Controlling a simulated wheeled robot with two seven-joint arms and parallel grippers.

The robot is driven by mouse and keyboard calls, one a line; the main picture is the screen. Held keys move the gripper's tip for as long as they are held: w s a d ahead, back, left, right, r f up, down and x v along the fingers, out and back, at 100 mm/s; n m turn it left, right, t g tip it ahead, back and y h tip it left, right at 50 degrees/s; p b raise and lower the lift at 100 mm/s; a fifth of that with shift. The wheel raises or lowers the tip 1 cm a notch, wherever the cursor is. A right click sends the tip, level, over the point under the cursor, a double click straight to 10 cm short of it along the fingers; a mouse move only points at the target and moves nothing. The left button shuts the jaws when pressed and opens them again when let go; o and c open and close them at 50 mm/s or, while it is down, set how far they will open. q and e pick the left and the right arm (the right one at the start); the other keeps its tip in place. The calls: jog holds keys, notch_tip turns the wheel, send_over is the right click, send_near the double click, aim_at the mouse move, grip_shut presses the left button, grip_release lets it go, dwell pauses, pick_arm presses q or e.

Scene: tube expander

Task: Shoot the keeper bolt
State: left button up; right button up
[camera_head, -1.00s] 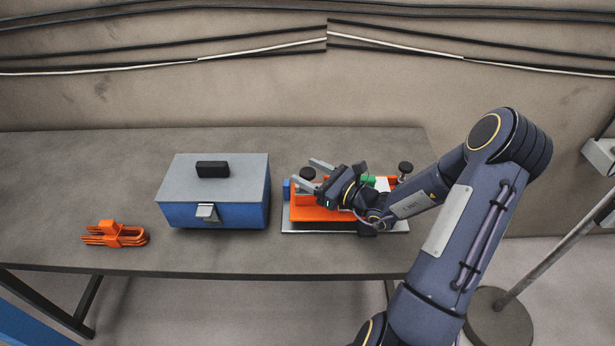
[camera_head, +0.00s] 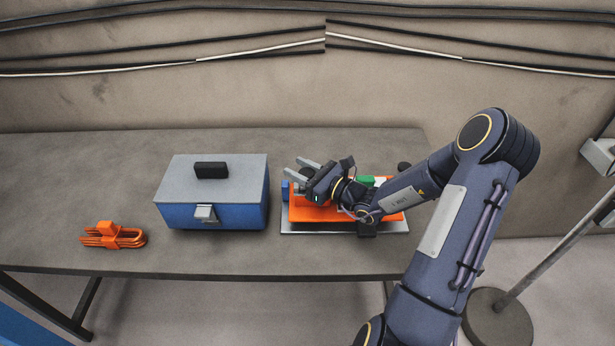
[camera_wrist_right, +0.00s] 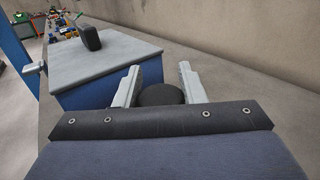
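The orange tube expander (camera_head: 392,203) sits on a grey plate (camera_head: 300,229) at the right of the bench. It has a blue end piece (camera_head: 285,190) at its left and a green part (camera_head: 367,181) on top. A black knob (camera_head: 404,167) stands at its right end. My right gripper (camera_head: 297,169) is over its left end, fingers pointing left and apart. In the right wrist view a round black knob (camera_wrist_right: 160,95) lies between the open fingers; contact cannot be told. My arm hides this left knob and part of the expander in the head view. My left gripper is not in view.
A blue toolbox (camera_head: 215,215) with a grey lid and black handle stands just left of the expander. An orange coiled item (camera_head: 112,236) lies farther left. The bench (camera_head: 90,170) is clear behind them. A metal pole (camera_head: 560,245) stands at the right.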

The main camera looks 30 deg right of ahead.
jog(key=o, duration=0.4)
jog(key=shift+p+v, duration=0.5)
jog(key=shift+v, duration=3)
